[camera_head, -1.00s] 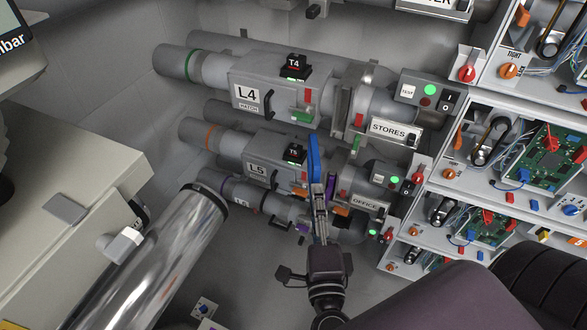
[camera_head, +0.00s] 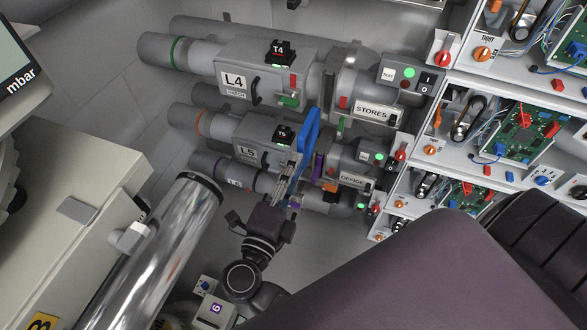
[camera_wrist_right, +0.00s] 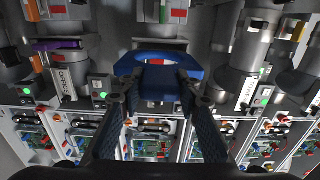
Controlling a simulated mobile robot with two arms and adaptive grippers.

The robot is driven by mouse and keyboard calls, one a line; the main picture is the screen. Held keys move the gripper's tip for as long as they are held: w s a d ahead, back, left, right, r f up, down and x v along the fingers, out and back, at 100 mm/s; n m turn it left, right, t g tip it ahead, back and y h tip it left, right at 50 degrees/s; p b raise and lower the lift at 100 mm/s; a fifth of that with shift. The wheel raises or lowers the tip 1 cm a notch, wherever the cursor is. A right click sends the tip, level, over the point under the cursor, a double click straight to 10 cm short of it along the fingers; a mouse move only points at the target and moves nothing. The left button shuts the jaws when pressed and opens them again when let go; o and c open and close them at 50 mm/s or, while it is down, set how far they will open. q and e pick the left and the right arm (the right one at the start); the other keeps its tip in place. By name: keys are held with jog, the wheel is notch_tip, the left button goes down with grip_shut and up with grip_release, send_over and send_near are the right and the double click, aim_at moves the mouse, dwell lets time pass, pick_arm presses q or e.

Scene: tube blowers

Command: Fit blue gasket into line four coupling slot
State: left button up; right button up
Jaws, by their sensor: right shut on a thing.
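The blue gasket (camera_head: 307,140) is a flat ring-like piece, seen nearly edge-on and tilted in the head view. My right gripper (camera_head: 287,184) is shut on its lower end. In the right wrist view the gasket (camera_wrist_right: 160,57) is held out ahead, between the fingertips of my right gripper (camera_wrist_right: 157,90). Line four is the upper grey tube marked L4 (camera_head: 233,80). Its flanged coupling (camera_head: 331,78) is up and right of the gasket, which appears apart from it. The inside of the slot is hard to see. My left gripper is not in view.
The L5 line (camera_head: 250,153) runs close behind the gasket, with a purple ring (camera_head: 319,166) in its coupling. A STORES label (camera_head: 374,112) marks the L4 end. Circuit shelves (camera_head: 520,125) stand right. A shiny metal cylinder (camera_head: 150,255) and beige cabinet (camera_head: 60,225) stand left.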

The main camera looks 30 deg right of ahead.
jog(key=x, duration=0.3)
jog(key=shift+w+d+r, duration=0.1)
jog(key=shift+d, duration=0.05)
jog(key=shift+w+d+p, duration=0.25)
jog(key=shift+d+p, duration=0.05)
jog(key=p+x, duration=0.1)
jog(key=x, duration=0.9)
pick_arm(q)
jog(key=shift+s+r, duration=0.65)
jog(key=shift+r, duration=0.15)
pick_arm(e)
jog(key=x, duration=0.7)
jog(key=shift+d, duration=0.2)
jog(key=o, duration=1.3)
jog(key=shift+w, duration=0.1)
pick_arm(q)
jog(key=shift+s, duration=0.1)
